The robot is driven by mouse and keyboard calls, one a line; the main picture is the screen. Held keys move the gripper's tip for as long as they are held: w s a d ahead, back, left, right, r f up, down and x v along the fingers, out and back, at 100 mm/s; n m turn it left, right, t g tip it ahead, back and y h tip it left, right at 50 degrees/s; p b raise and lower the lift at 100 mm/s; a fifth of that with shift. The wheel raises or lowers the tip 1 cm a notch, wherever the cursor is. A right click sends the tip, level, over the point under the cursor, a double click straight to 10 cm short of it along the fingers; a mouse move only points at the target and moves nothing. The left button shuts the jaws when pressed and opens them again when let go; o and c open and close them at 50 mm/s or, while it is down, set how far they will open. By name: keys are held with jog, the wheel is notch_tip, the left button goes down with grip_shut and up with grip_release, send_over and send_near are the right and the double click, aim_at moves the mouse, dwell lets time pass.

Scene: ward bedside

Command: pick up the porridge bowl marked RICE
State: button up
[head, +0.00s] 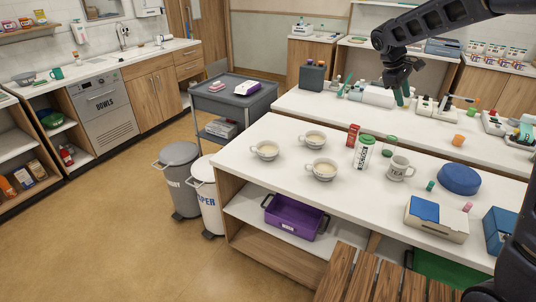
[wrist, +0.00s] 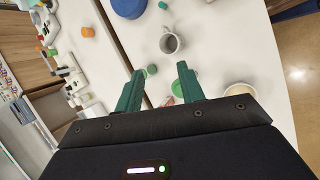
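Three cream-coloured two-handled bowls stand on the white table: a left one (head: 265,150), a back one (head: 314,138) and a front one (head: 322,170). Each has pale contents. I cannot read a RICE marking on any of them. Part of a bowl (wrist: 240,91) shows at the right in the wrist view, partly hidden by my gripper's body. My gripper (head: 401,96) is raised above the far counter side, right of and apart from the bowls. In the wrist view my gripper (wrist: 160,71) has its green fingers spread with nothing between them.
Right of the bowls stand a red box (head: 352,136), a green-lidded container (head: 363,152) and a TEA mug (head: 397,168). A blue round thing (head: 459,179) and a blue-and-white box (head: 437,218) lie farther right. The table's left end is clear. Bins (head: 180,182) stand beside it.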

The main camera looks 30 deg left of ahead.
jog(key=w+a+f+n+t+h, duration=0.1)
jog(key=a+f+n, duration=0.15)
jog(key=a, duration=0.45)
jog(key=a+f+n+h, duration=0.1)
jog(key=a+f, duration=0.2)
jog(key=a, duration=0.4)
jog(key=n+t, duration=0.8)
jog(key=n, duration=0.2)
send_near(276, 152)
jog(key=w+f, duration=0.2)
jog(key=w, duration=0.1)
jog(key=shift+d, duration=0.15)
jog(key=shift+d+x, duration=0.2)
jog(key=shift+x, duration=2.5)
jog(key=shift+r, duration=0.25)
grip_shut()
